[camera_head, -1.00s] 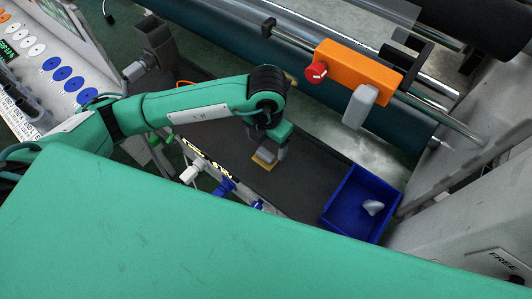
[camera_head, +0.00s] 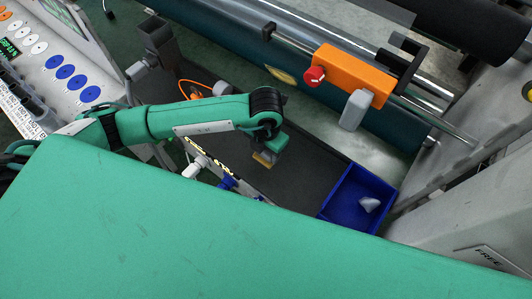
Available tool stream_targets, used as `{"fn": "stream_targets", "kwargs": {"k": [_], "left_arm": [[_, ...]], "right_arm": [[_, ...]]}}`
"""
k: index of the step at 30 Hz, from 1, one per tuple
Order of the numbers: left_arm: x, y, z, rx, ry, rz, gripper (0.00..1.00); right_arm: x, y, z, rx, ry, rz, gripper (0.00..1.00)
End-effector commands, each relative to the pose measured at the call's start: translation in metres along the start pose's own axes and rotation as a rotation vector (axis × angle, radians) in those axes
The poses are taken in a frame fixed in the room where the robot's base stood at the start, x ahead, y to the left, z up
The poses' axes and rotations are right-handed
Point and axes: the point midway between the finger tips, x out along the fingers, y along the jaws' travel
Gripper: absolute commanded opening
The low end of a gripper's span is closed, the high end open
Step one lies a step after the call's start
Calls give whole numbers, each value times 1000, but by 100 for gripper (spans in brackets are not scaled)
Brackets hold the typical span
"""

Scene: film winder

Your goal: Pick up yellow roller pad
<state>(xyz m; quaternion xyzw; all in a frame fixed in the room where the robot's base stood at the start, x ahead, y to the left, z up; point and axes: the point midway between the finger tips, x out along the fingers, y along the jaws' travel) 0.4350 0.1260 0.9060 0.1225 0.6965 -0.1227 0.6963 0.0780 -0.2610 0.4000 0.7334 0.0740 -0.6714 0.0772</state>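My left gripper (camera_head: 266,155) points down over the dark tray-like surface (camera_head: 305,172), left of the blue bin. A small yellow-tan pad (camera_head: 262,160) shows right at its fingertips. The fingers are small and partly hidden by the wrist, so I cannot tell whether they grip this pad or only touch it. Another flat yellow patch (camera_head: 283,75) shows on the dark green roller (camera_head: 310,95) behind my arm. My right gripper is not in view.
A blue bin (camera_head: 333,208) with a pale grey piece (camera_head: 369,204) inside stands right of the gripper. An orange box (camera_head: 350,75) with a red knob (camera_head: 314,75) sits on the roller's rail. White and blue plugs (camera_head: 197,166) line the near edge. Grey machine walls close the right side.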

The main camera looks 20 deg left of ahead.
Motion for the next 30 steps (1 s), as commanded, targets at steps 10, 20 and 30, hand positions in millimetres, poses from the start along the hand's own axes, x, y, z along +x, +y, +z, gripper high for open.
{"fn": "stream_targets", "kwargs": {"k": [10,20,30], "left_arm": [[-5,0,1,0,-3,0,27],[-64,0,2,2,-6,-1,27],[-100,0,0,0,-1,0,27]], "right_arm": [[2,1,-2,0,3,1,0],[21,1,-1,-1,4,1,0],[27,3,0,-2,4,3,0]]}}
